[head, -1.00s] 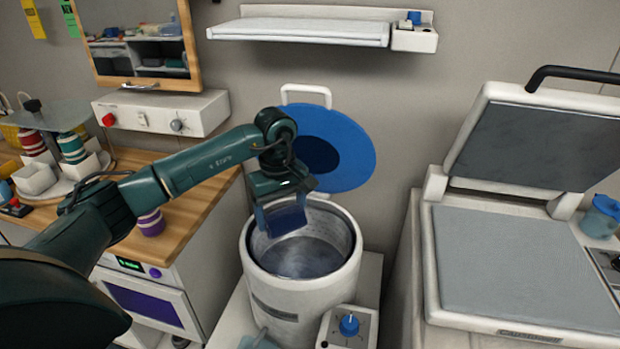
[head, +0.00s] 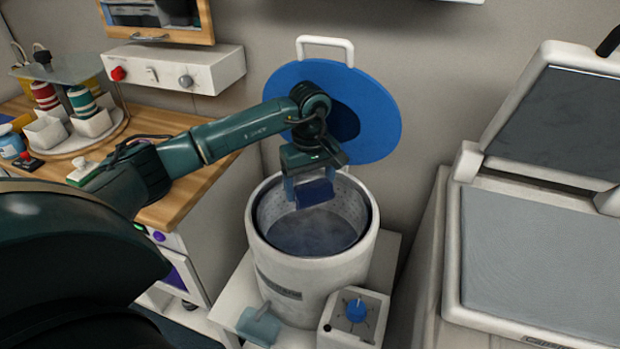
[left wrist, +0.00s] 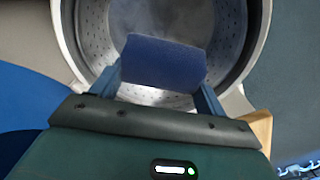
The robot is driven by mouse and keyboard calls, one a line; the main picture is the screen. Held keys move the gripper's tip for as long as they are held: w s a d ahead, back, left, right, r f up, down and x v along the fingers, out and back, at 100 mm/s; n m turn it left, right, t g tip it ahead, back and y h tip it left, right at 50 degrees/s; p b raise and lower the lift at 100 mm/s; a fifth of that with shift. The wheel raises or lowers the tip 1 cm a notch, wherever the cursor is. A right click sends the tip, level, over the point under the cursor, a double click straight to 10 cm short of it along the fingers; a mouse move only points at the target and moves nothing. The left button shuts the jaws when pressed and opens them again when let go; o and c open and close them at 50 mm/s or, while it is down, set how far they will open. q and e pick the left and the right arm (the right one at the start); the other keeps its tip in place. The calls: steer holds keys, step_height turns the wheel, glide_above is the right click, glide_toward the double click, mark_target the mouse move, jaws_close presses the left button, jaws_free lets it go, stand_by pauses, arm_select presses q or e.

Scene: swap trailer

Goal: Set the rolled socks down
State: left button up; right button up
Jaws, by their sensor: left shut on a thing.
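The rolled socks are a dark blue bundle (head: 315,193), held between the fingers of my left gripper (head: 312,190). In the left wrist view the blue roll (left wrist: 164,62) sits crosswise between the two fingers of the left gripper (left wrist: 162,80). The gripper is shut on it, over the mouth of a white round drum (head: 310,268). The drum's metal inside shows below the roll, with a grey floor. The roll seems to be at about the rim's height, near the back; its exact depth is hard to tell. My right gripper is not in view.
The drum's blue round lid (head: 375,105) stands open behind it. A control box with a blue knob (head: 355,312) is at its front right. A wooden counter (head: 195,185) is at left, and a grey-plated press (head: 545,255) at right.

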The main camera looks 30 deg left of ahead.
mark_target(310, 200)
arm_select(q)
step_height(310, 200, down, 4)
steer(key=shift+r+b, duration=0.25)
steer(key=shift+b, duration=0.6)
steer(key=shift+f+b, duration=0.4)
steer(key=shift+f, duration=0.35)
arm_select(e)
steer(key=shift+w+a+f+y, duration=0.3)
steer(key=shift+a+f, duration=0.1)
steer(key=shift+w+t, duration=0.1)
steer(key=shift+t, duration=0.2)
arm_select(q)
steer(key=o, duration=1)
steer(key=shift+o, duration=0.2)
